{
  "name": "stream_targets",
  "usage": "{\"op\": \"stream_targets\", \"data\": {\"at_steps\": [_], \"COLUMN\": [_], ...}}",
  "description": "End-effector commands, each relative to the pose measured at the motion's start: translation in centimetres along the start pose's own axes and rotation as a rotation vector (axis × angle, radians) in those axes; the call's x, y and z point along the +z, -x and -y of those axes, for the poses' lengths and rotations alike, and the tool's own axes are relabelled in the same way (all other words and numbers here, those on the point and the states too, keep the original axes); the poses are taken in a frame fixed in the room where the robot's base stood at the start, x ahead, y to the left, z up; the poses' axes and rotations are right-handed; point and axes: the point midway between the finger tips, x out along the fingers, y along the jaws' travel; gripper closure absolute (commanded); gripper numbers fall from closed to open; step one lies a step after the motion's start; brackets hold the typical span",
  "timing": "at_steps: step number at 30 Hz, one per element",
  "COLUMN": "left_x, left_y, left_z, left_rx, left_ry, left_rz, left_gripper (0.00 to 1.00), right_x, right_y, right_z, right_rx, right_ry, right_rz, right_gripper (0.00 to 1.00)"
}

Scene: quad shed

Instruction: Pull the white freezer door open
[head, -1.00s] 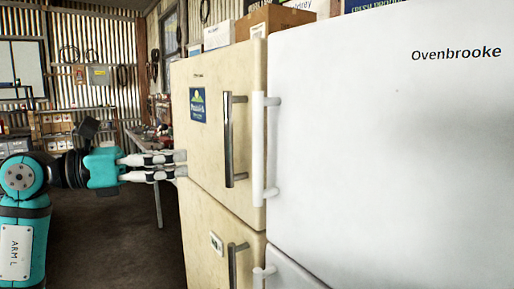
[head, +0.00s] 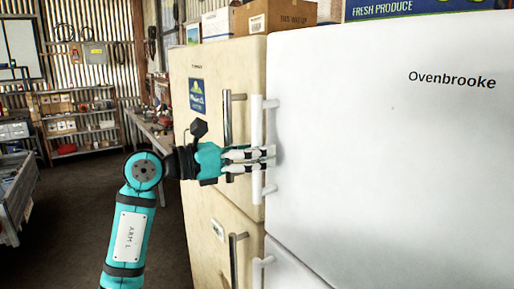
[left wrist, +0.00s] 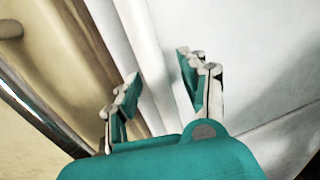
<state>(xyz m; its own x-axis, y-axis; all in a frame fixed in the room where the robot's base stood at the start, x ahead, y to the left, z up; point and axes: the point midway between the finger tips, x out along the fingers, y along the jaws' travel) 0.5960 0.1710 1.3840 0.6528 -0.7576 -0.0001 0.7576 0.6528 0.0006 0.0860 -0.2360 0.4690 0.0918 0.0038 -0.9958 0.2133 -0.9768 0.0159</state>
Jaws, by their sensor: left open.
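The white upper door (head: 390,150), lettered "Ovenbrooke", looks closed. Its white vertical handle (head: 257,125) runs along the door's left edge. My left gripper (head: 273,157) reaches in from the left, and its fingers cross in front of the handle at mid-height. In the left wrist view the gripper (left wrist: 160,80) is open, and a pale bar that looks like the handle (left wrist: 147,60) runs between the spread fingers. I cannot tell whether either finger touches it. My right gripper is not in view.
A cream fridge (head: 205,130) with a metal handle (head: 227,118) stands close on the left. A white lower door (head: 290,270) is below. Boxes (head: 275,17) sit on top. A bench (head: 150,130) and shelves (head: 75,120) stand behind. The dark floor (head: 85,210) at left is open.

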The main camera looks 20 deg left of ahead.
Motion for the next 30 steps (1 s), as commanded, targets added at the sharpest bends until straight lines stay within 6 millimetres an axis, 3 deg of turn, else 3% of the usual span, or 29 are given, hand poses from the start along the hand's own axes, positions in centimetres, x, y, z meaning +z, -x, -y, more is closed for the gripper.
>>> {"op": "stream_targets", "data": {"at_steps": [6, 17, 30], "left_x": [-0.03, -0.03, -0.04], "left_y": [-0.04, -0.01, 0.01], "left_z": [-0.02, -0.02, -0.05], "left_rx": [0.000, 0.000, 0.001], "left_ry": [0.000, 0.001, 0.001], "left_rz": [0.000, 0.000, -0.001], "left_gripper": [0.56, 1.00, 1.00], "right_x": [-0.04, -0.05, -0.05], "right_y": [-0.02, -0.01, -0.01], "right_z": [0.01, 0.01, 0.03], "right_rx": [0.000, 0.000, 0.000], "right_ry": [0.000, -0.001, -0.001], "right_rz": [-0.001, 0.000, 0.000], "right_gripper": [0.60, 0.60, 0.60]}}
